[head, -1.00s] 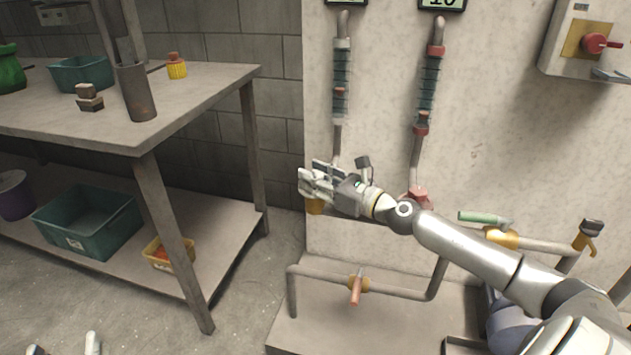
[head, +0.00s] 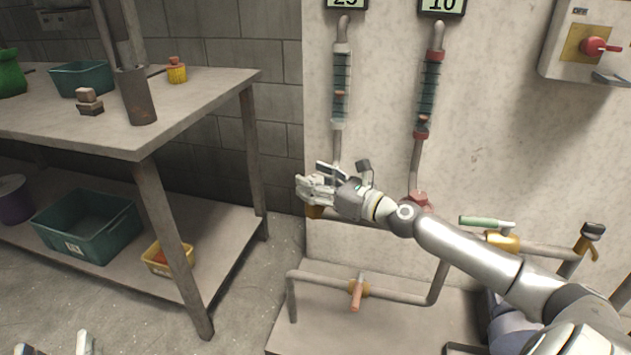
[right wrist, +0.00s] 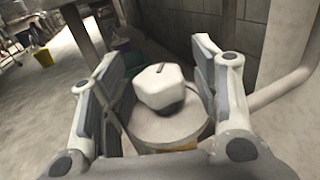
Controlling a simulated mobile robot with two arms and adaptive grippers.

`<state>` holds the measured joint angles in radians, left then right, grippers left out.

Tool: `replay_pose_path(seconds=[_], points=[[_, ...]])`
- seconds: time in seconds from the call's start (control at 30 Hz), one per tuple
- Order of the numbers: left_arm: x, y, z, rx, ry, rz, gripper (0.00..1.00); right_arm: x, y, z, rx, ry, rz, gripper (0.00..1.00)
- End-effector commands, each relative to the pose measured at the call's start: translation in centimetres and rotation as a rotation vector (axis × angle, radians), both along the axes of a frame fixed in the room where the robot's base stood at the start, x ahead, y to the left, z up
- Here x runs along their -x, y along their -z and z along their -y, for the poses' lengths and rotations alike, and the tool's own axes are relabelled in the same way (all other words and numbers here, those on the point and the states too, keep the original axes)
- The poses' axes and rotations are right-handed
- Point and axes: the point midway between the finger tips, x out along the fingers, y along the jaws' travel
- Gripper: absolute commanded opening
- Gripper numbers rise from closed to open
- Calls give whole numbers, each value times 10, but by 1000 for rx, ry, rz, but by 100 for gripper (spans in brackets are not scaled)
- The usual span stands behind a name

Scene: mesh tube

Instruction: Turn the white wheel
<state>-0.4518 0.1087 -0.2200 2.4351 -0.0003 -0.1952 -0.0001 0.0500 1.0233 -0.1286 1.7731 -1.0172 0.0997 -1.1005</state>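The white wheel (right wrist: 160,88) is a small faceted knob with a dark slot mark, on a round pale body, seen in the right wrist view. My right gripper (right wrist: 158,80) is open around it, one finger on each side. A gap shows on the left; whether the right finger touches is unclear. In the head view my right gripper (head: 312,188) covers the wheel, and only a bit of the yellow valve body (head: 314,212) shows below. Two tips of my left gripper (head: 55,345) show apart at the bottom left edge, with nothing visible between them.
Two sight tubes (head: 341,88) (head: 429,95) rise on the wall panel under displays, the right reading 10. A green-handled valve (head: 485,221), an orange-handled valve (head: 357,292) and a red switch (head: 594,45) are nearby. A workbench (head: 200,95) stands left.

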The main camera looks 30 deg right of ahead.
Motion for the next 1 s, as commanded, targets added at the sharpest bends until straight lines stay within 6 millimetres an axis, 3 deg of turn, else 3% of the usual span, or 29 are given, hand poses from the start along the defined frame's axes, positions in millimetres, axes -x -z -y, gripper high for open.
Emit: replay_pose_path(seconds=[0.37,1.0], points=[[0,0,0,1,1,1,56,6,2,1,-1,-1,-3,56],[0,0,0,0,1,0,56,69,3,23,-5,0,-4,56]])
